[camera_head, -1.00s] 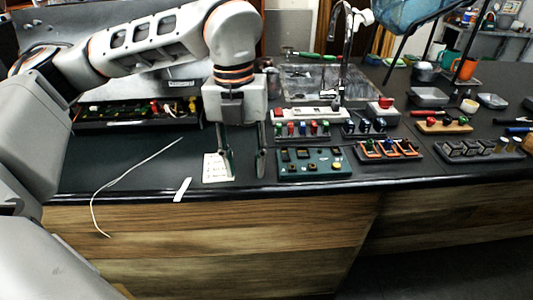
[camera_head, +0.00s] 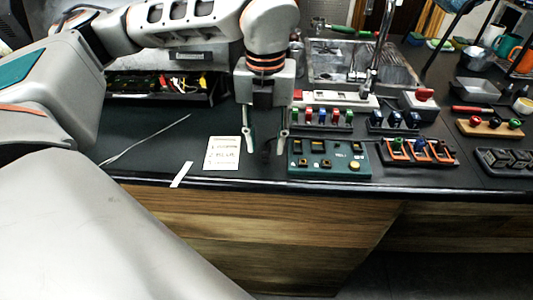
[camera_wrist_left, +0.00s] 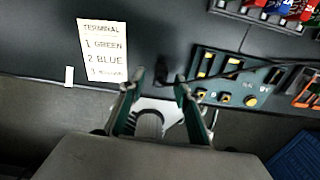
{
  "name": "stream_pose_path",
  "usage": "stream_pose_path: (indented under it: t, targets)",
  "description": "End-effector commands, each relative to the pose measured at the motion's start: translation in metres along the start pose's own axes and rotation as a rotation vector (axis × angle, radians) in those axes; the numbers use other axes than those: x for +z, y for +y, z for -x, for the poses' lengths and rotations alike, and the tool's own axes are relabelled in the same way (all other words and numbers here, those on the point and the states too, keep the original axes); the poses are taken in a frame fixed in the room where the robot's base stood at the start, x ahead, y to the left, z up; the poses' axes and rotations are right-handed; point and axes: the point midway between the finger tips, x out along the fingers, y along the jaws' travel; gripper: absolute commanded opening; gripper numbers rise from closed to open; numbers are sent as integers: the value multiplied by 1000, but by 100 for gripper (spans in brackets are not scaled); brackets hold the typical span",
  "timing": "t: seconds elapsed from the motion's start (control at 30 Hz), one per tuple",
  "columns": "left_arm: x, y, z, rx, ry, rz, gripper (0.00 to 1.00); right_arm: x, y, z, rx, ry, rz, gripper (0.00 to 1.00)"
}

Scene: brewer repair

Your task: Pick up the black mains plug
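My left gripper (camera_head: 266,147) is open and points down at the dark counter, between the white card and the green panel. In the left wrist view its fingers (camera_wrist_left: 160,80) are spread apart with nothing clamped between them. A small black shape that looks like the mains plug (camera_wrist_left: 178,79) lies close to the right fingertip, with a thin black cable running right across the green panel. Black on black makes its outline hard to see. In the head view a faint dark shape shows between the fingers. My right gripper is not in view.
A white card (camera_head: 222,153) listing terminals and a white strip (camera_head: 181,174) lie left of the gripper. The green panel (camera_head: 328,158) is close on its right, with a row of coloured terminals (camera_head: 322,118) behind. A grey wire (camera_head: 145,140) lies at left. The counter's front edge is near.

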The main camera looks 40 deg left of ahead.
Motion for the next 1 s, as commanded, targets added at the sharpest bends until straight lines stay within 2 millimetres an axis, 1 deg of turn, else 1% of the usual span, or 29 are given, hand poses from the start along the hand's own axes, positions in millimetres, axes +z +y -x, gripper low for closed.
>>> stream_pose_path:
  t: [0.03,0.13,0.37,0.47,0.5,0.87,1.0]
  targets:
    - [0,1,-10,2,4,-1,33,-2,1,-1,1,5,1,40]
    - [0,0,-20,2,3,-1,33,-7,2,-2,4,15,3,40]
    - [0,0,-22,0,0,-1,33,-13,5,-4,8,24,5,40]
    - [0,0,-22,0,0,-1,9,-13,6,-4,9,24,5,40]
    - [0,0,-22,0,1,-1,0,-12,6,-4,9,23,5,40]
    - [0,0,-21,0,0,-1,0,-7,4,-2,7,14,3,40]
    - [0,0,-15,-1,-1,-1,0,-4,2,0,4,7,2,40]
